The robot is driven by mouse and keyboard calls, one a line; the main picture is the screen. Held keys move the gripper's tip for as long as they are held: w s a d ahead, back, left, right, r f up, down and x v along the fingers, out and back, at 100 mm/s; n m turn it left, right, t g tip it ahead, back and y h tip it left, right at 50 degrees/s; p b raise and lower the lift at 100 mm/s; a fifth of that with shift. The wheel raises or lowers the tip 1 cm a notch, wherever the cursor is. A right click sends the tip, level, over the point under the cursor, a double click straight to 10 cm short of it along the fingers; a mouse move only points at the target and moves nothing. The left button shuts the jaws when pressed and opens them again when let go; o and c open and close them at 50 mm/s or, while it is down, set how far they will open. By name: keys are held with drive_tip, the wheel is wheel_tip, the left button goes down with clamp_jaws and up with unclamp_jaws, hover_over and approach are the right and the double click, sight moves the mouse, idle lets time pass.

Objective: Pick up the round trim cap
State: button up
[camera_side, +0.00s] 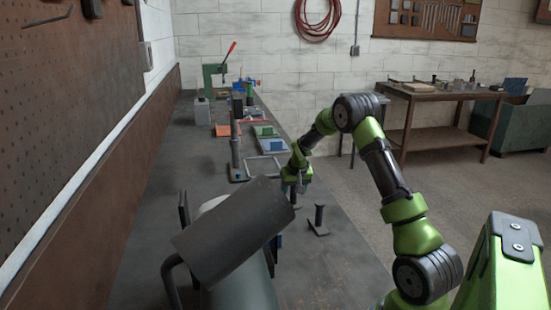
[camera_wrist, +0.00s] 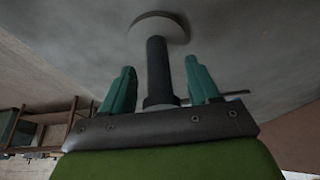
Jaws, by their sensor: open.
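My gripper (camera_side: 298,186) is over the right part of the bench, beyond the large dark cylinder in the side view. In the wrist view, its two teal fingers (camera_wrist: 160,64) stand apart with a gap between them. A dark upright post (camera_wrist: 157,72) with a wider collar shows between the fingers in that view; I cannot tell whether they touch it. A pale round disc (camera_wrist: 160,20) shows at the post's far end. It may be the round trim cap, but I cannot tell for sure. No cap can be made out in the side view.
The large dark cylinder (camera_side: 232,232) hides part of the bench (camera_side: 160,205) in the side view. A small dark stand (camera_side: 318,222) is right of my gripper. A grey frame (camera_side: 265,168), a blue-and-green block (camera_side: 271,144) and a tall post (camera_side: 236,150) stand farther back.

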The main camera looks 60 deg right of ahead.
drive_tip(key=shift+w+d+f, duration=0.15)
drive_tip(key=shift+f, duration=0.4)
